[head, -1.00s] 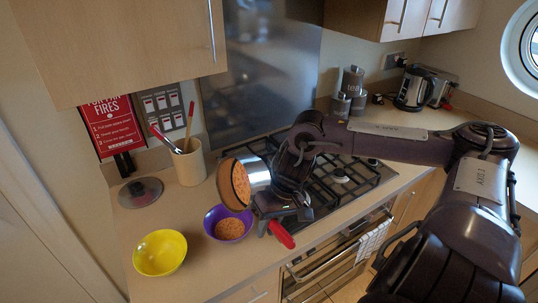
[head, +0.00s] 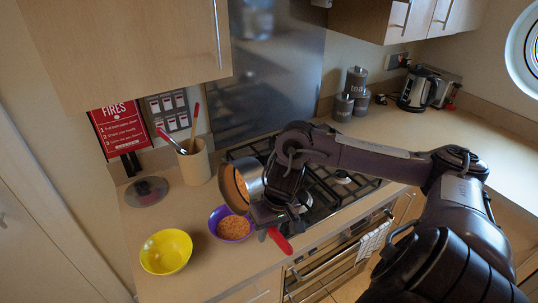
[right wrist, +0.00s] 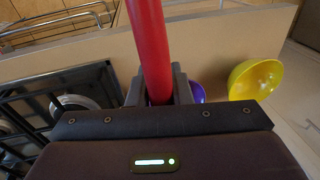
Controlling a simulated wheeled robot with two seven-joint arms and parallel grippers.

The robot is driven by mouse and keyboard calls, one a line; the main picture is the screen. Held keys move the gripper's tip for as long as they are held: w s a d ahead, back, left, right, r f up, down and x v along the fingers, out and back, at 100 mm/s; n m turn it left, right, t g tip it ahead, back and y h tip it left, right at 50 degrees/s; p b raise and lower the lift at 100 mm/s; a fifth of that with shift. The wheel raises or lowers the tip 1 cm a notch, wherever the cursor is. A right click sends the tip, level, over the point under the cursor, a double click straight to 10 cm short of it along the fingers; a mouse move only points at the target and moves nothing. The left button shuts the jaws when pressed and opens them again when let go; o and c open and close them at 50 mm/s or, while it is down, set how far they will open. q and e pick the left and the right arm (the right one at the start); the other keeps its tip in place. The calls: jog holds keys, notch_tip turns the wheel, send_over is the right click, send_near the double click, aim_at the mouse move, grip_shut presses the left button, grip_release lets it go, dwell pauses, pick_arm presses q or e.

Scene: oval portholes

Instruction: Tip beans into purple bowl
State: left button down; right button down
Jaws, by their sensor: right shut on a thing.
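My right gripper (head: 266,220) is shut on the red handle (head: 280,240) of a metal saucepan (head: 250,178). The handle also shows between the fingers in the right wrist view (right wrist: 150,50). The pan is tipped on its side with its mouth facing left, and orange-brown beans show inside it. The purple bowl (head: 214,216) stands on the counter just below the pan and holds a heap of beans (head: 233,227). In the right wrist view the purple bowl (right wrist: 198,93) is mostly hidden behind the gripper. My left gripper is not in view.
An empty yellow bowl (head: 166,251) stands left of the purple bowl. A glass lid (head: 146,191) and a utensil pot (head: 194,163) are behind. The gas hob (head: 325,190) lies under my right arm. Canisters (head: 355,85) and a kettle (head: 417,90) stand far right.

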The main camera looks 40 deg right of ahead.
jog(key=shift+w+a+r+h+p, duration=0.1)
jog(key=shift+a+r+h+p, duration=0.15)
jog(key=shift+p, duration=0.7)
jog(key=shift+w+a+f+h+p, duration=0.1)
jog(key=shift+a+f+h+p, duration=0.35)
jog(key=shift+h, duration=0.5)
dwell(2.8)
jog(key=shift+a, duration=0.1)
